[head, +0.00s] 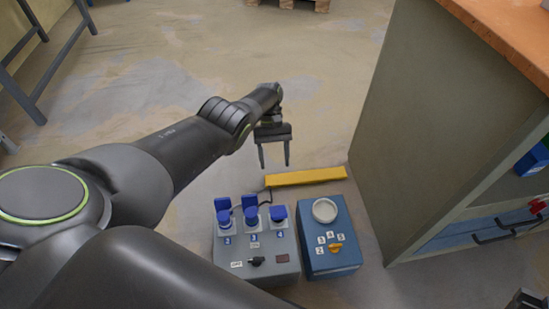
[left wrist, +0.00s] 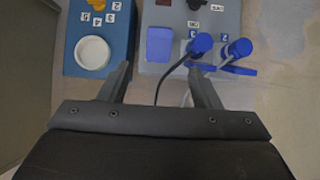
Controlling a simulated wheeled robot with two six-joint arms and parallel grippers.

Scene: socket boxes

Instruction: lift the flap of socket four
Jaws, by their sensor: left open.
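A grey socket box (head: 271,253) stands on the floor with three sockets in a row. Socket four, the right one in the head view, has its blue flap (head: 278,214) down; this flap also shows in the left wrist view (left wrist: 159,46). The other two sockets have raised flaps and blue plugs (left wrist: 200,43) in them. My left gripper (head: 274,166) is open and empty, beyond and above the box; in the left wrist view its fingertips (left wrist: 160,71) lie either side of the flap's line, apart from it. A dark part (head: 526,300) at the lower right corner may be my right gripper, mostly cut off.
A blue box (head: 318,263) with a white round cap (head: 325,210) and yellow knob (head: 335,248) stands right of the grey box. A yellow bar (head: 306,177) lies behind them. A dark cable runs from a plug. A cabinet (head: 440,130) blocks the right. Open floor lies beyond.

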